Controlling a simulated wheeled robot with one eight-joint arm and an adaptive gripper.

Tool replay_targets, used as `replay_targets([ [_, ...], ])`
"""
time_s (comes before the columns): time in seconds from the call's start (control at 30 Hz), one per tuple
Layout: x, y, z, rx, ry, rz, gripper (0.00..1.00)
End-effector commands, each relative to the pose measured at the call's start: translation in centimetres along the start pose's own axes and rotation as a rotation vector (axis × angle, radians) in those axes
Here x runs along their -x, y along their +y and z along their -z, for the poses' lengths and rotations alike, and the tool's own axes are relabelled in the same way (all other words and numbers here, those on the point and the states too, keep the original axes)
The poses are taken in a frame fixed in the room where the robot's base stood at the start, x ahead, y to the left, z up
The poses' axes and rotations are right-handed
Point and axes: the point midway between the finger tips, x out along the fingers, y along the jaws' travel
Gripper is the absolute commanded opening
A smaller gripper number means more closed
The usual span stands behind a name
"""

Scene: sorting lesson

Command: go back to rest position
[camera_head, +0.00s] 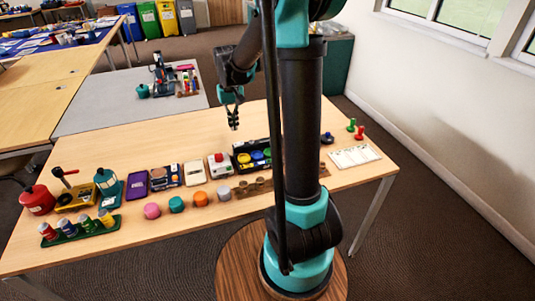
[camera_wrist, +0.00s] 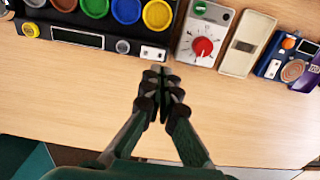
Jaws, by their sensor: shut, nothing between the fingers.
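My gripper (camera_head: 233,117) is shut and empty. In the head view it hangs pointing down above the far side of the wooden table, behind the row of objects. In the wrist view my gripper (camera_wrist: 161,77) has its fingertips together over bare table. Past the fingertips there are the black box with coloured round pads (camera_wrist: 95,40) and the white box with a red dial (camera_wrist: 205,40). I cannot tell the exact height of the fingers above the table. My arm column hides part of the table in the head view.
The table (camera_head: 125,165) holds a red canister (camera_head: 37,200), a teal lantern (camera_head: 108,187), a green rack of cans (camera_head: 80,234), coloured knobs (camera_head: 176,204), a white tray (camera_head: 354,156) and small red and green pieces (camera_head: 360,132). Its back strip is mostly clear. A grey table (camera_head: 100,107) stands behind.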

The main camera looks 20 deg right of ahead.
Motion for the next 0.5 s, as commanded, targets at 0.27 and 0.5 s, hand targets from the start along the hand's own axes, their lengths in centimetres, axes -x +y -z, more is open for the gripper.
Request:
replay_targets([
  [0.27, 0.0, 0.0, 0.0, 0.0, 0.0, 0.0, 0.0],
  [0.5, 0.0, 0.3, -1.2, -0.001, 0.018, 0.002, 0.0],
])
